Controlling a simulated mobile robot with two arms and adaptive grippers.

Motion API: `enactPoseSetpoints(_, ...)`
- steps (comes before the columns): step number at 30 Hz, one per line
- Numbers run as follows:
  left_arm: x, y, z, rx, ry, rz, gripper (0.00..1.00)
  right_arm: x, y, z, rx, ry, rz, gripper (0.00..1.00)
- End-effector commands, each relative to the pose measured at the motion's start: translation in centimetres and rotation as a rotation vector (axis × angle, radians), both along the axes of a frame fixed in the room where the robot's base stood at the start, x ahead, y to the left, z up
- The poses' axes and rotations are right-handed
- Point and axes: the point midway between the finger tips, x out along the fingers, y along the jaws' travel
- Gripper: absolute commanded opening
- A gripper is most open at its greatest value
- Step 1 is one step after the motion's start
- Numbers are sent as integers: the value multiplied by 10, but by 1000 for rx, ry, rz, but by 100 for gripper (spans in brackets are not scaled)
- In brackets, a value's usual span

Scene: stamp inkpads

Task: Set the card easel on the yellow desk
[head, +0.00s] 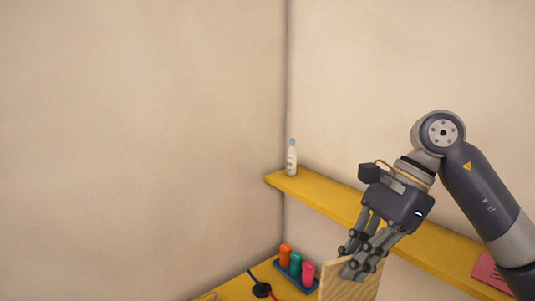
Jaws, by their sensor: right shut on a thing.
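My right gripper (358,258) is shut on a light wooden panel, which looks like the card easel (340,284). The fingers cover its upper right part, and the bottom edge of the picture cuts it off. The yellow desk (237,289) shows at the bottom, partly out of view. The easel is in front of the desk's right part in the picture; I cannot tell whether it touches the desk. My left gripper is not in view.
A blue rack (310,286) with orange, green and pink stampers stands on the desk, just left of the easel. A black round item (261,290) lies further left. A yellow wall shelf (325,203) runs behind my gripper, with a white bottle (291,160) and a pink card (489,272).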

Motion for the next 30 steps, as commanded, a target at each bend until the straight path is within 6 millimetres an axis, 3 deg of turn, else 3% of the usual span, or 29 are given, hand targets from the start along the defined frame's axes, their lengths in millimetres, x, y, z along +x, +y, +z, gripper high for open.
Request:
enactPoseSetpoints(9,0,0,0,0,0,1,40,-26,19,-72,-1,6,469,0)
enactPoseSetpoints(18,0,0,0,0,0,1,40,-58,20,-134,-2,4,928,0)
enactPoseSetpoints(30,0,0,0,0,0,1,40,-97,6,-190,0,3,1389,0)
